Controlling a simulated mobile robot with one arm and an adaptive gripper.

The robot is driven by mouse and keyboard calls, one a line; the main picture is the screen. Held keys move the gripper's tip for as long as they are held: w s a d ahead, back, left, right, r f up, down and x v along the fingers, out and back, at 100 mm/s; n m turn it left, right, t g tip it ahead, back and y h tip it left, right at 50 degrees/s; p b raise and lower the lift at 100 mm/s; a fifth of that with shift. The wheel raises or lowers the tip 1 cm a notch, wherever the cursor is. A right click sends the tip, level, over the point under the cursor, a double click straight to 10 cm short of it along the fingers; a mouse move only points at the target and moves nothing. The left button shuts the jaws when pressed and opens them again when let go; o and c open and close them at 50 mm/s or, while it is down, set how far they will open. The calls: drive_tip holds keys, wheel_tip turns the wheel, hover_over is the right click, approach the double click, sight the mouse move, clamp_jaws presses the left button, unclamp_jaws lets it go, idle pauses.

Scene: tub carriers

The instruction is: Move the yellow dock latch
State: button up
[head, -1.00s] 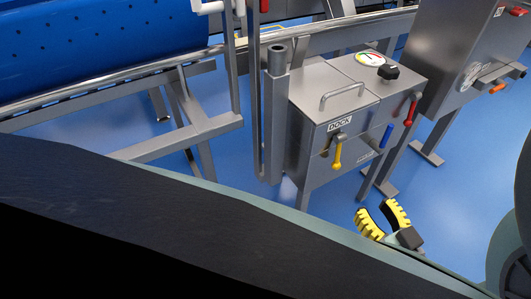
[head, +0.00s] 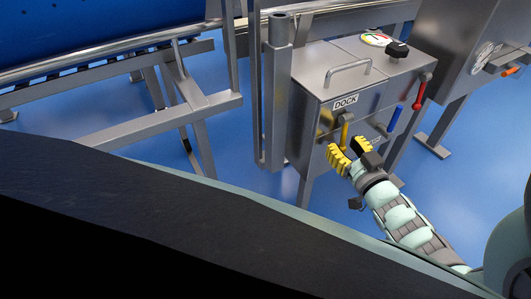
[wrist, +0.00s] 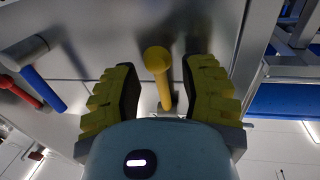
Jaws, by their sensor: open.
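The yellow dock latch (head: 345,132) is a short yellow handle on the front of the grey metal box (head: 308,95), under the DOCK label. Its lower part is hidden behind my gripper in the head view. My gripper (head: 350,150) has yellow ribbed fingers and is open right in front of the latch. In the wrist view the latch (wrist: 158,68) stands between the two spread fingers of my gripper (wrist: 158,90), with a gap on both sides. I cannot tell how deep it sits between them.
A blue handle (head: 395,119) and a red handle (head: 420,92) hang to the right on the same box. A black knob (head: 397,50) and a gauge (head: 376,39) are on top. A vertical grey post (head: 278,95) stands left of the box. The blue floor below is clear.

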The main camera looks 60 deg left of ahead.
drive_tip(key=shift+w+a, duration=0.1)
drive_tip(key=shift+a, duration=0.6)
drive_tip(key=shift+d, duration=0.1)
clamp_jaws()
